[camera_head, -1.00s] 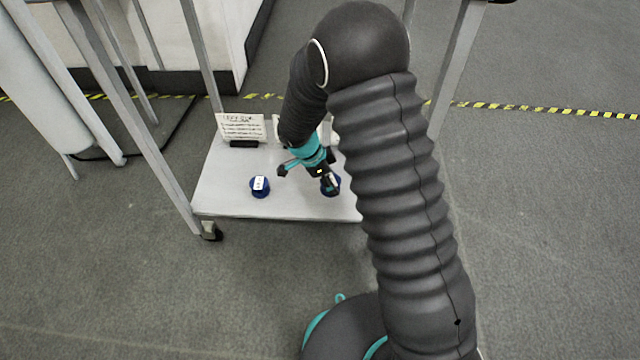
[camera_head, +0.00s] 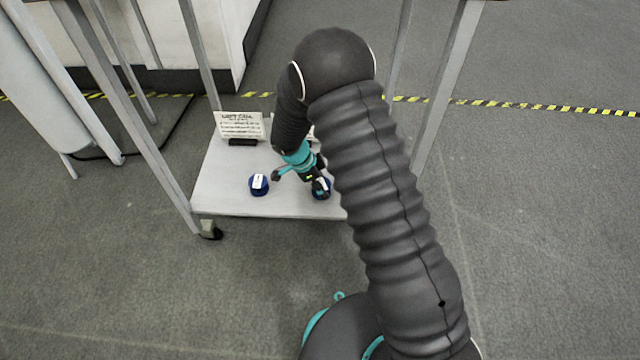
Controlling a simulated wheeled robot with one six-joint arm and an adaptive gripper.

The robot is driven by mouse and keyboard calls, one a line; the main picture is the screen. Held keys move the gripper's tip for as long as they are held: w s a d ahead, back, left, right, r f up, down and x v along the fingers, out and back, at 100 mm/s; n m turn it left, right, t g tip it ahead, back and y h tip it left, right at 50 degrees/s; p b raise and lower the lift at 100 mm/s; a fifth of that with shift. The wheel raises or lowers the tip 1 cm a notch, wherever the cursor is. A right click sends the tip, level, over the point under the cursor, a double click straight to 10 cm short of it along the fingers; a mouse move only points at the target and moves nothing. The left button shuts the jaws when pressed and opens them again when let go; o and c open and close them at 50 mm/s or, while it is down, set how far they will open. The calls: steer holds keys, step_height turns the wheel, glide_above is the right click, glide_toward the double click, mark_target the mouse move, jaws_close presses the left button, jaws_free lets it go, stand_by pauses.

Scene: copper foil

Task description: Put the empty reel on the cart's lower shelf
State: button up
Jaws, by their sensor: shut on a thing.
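The cart's lower shelf (camera_head: 225,203) is a pale flat board low on the cart. My gripper (camera_head: 319,187) is over the right part of this shelf, pointing down. It is shut on a blue reel (camera_head: 325,193), which is mostly hidden behind the fingers. I cannot tell whether this reel touches the shelf or is just above it. A second blue reel (camera_head: 259,187) with a white label on top stands on the shelf to the left, apart from my gripper. Whether either reel is empty is too small to tell.
A printed card (camera_head: 240,125) in a dark holder stands at the shelf's back left; another pale card behind my arm is mostly hidden. Cart legs (camera_head: 190,55) rise at the sides. Bare shelf lies between the two reels. My arm hides the shelf's right side.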

steer(key=shift+f, duration=0.15)
steer(key=o, duration=1.2)
steer(key=shift+c, duration=0.2)
steer(key=shift+r, duration=0.25)
steer(key=v, duration=1.2)
steer(key=shift+p, duration=0.4)
steer(key=shift+s, duration=0.1)
